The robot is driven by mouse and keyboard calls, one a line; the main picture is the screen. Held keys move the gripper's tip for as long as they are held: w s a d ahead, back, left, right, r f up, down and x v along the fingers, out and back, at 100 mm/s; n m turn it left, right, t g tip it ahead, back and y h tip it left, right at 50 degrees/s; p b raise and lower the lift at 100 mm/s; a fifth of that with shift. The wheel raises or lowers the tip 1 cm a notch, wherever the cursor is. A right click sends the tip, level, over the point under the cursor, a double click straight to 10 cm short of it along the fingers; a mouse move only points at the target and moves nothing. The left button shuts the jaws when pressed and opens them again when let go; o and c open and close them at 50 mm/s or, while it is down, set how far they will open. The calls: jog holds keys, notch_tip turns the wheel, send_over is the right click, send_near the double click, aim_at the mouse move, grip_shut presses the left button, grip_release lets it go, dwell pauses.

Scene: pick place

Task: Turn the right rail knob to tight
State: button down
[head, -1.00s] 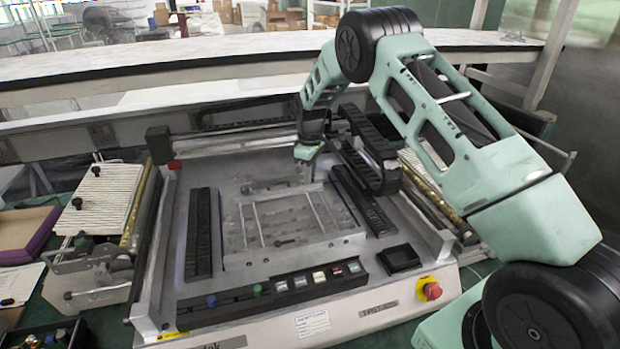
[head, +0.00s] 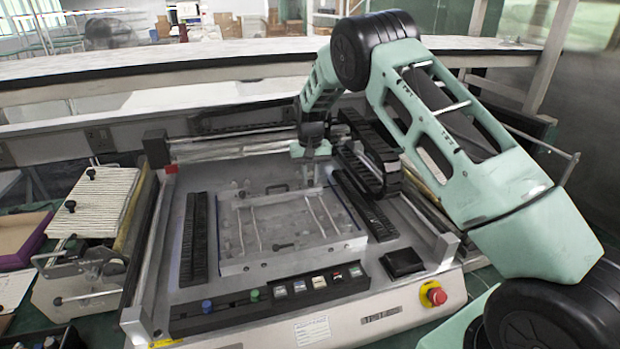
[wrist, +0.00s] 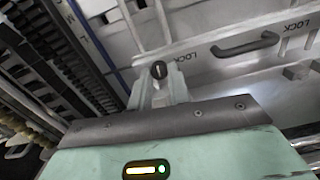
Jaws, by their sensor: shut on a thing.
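The right rail knob (wrist: 158,69) is a small dark round knob with a pale line across its face. In the wrist view it sits between the fingertips of my gripper (wrist: 160,88). The gripper is shut on it. In the head view my gripper (head: 311,178) reaches down to the far end of the right pair of thin rails (head: 323,215) on the grey plate. The knob is hidden or too small to tell there. Two "LOCK" labels show on the plate near it in the wrist view.
A dark handle (wrist: 246,45) stands right of the knob. A black cable chain (head: 370,150) lies close right of my gripper. A black ribbed strip (head: 194,238) runs along the plate's left. A button panel (head: 270,296) and a red stop button (head: 436,296) are at the front.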

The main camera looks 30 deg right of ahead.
jog(key=shift+d+m, duration=0.1)
jog(key=shift+m, duration=2.2)
jog(key=c, duration=1.3)
grip_release()
notch_tip(320, 180, up, 18)
jog(key=b, duration=0.3)
jog(key=shift+f, duration=0.25)
